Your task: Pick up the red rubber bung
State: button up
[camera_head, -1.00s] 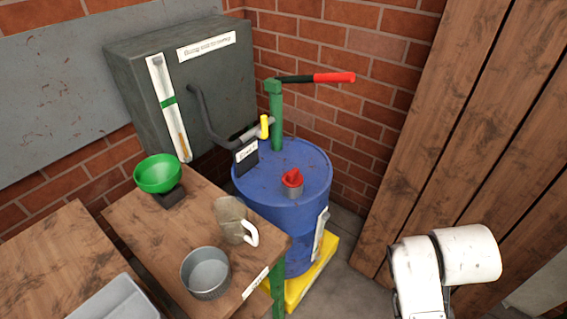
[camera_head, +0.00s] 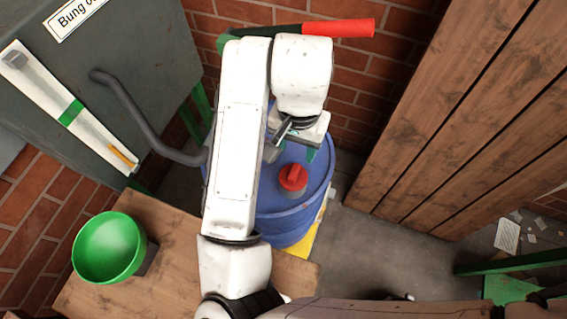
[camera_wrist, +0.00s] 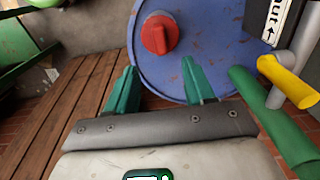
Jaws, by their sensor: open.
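The red rubber bung (camera_head: 293,177) sits in a grey collar on top of the blue drum (camera_head: 322,195). In the wrist view the bung (camera_wrist: 159,34) shows on the drum lid (camera_wrist: 205,60), beyond the fingertips. My gripper (camera_head: 297,152) is over the far part of the drum, behind the bung in the head view. In the wrist view its two green fingers (camera_wrist: 158,82) are spread with nothing between them. The bung is apart from both fingers. My arm hides the left part of the drum.
A green pump post (camera_wrist: 275,125) and a tap with a yellow handle (camera_wrist: 287,80) stand close beside my gripper. The red-handled lever (camera_head: 335,28) is behind my arm. A grey cabinet (camera_head: 120,75) stands left.

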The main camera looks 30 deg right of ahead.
jog(key=b, duration=0.1)
send_over(294, 171)
notch_tip(294, 171, down, 5)
jog(key=shift+d+r, duration=0.1)
jog(key=shift+d, duration=0.05)
jog(key=shift+f, duration=2.75)
jog(key=shift+c, duration=0.4)
grip_shut()
